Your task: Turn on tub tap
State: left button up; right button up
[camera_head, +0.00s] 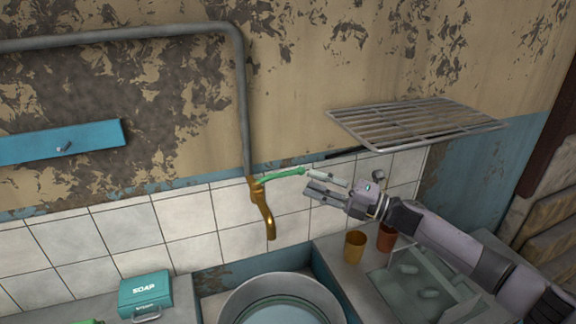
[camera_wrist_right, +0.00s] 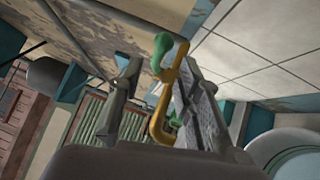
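The brass tap (camera_head: 266,212) with a green lever handle (camera_head: 284,174) is fixed to the tiled wall, its spout hanging down above the round metal tub (camera_head: 281,284). The lever points right and slightly up. My right gripper (camera_head: 310,182) is open, its two fingers pointing left close to the lever's tip in the head view. In the right wrist view the open fingers (camera_wrist_right: 165,85) frame the brass tap (camera_wrist_right: 160,112) and the green handle (camera_wrist_right: 161,50) between them. I cannot tell whether a finger touches the lever. My left gripper is not in view.
A yellow cup (camera_head: 355,246) and a brown cup (camera_head: 387,238) stand on the right counter under my right arm. A wire rack (camera_head: 415,124) juts from the wall above. A teal soap box (camera_head: 145,294) stands at lower left.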

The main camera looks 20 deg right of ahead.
aim_at(290, 171)
jog(key=x, duration=0.1)
jog(key=p+x, duration=0.1)
jog(key=x, duration=0.1)
jog(key=shift+w+a+r, duration=0.2)
jog(key=shift+r, duration=0.15)
jog(key=x, duration=0.1)
jog(key=p+x, duration=0.1)
jog(key=x, duration=0.1)
jog(key=shift+w+a+f, duration=0.1)
jog(key=shift+w+f, duration=0.05)
jog(key=shift+f, duration=0.1)
jog(key=shift+w+a, duration=0.2)
jog(key=shift+a, duration=0.05)
jog(key=shift+s+d, duration=0.1)
jog(key=c, duration=0.5)
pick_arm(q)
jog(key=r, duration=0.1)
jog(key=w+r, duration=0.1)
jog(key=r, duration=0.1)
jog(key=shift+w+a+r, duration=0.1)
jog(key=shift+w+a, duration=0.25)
pick_arm(e)
grip_shut()
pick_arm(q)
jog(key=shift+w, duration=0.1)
